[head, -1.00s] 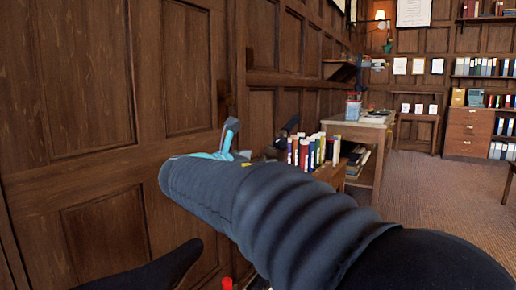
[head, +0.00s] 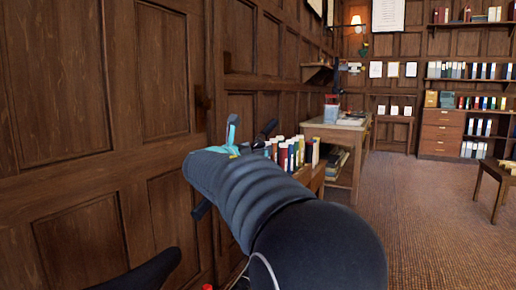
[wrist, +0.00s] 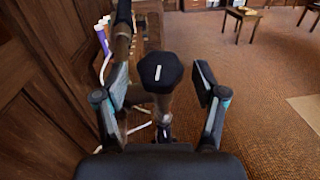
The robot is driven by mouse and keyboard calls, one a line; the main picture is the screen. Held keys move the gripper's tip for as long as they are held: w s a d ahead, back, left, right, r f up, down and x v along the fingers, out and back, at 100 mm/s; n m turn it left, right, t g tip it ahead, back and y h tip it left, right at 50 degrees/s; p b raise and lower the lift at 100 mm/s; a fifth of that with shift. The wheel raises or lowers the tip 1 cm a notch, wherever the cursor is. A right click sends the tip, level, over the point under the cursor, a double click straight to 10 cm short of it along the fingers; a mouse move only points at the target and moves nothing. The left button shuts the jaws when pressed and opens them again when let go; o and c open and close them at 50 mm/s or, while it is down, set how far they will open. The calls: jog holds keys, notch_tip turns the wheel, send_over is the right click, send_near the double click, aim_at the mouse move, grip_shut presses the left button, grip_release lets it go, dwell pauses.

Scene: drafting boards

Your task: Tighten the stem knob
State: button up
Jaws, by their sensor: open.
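The stem knob (wrist: 160,72) is a dark, faceted knob with a short white mark on its top, on a post seen from above in the wrist view. My gripper (wrist: 160,88) is open, with one finger to the left of the knob and one to the right. Both fingers appear clear of the knob, though the exact gap in depth is hard to tell. In the head view my gripper (head: 250,131) is beyond my arm, its fingers apart. I cannot make out the knob there.
A wooden panelled wall (head: 60,180) runs close along the left. A row of books (head: 292,152) stands on a low shelf just beyond my gripper. A wooden desk (head: 342,127) is farther back. The carpet (head: 420,215) on the right is largely open, with a small table (head: 497,172) at the edge.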

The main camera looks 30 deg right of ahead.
jog(key=shift+w+d, duration=0.4)
jog(key=shift+d, duration=0.2)
jog(key=c, duration=1.2)
jog(key=shift+o, duration=0.2)
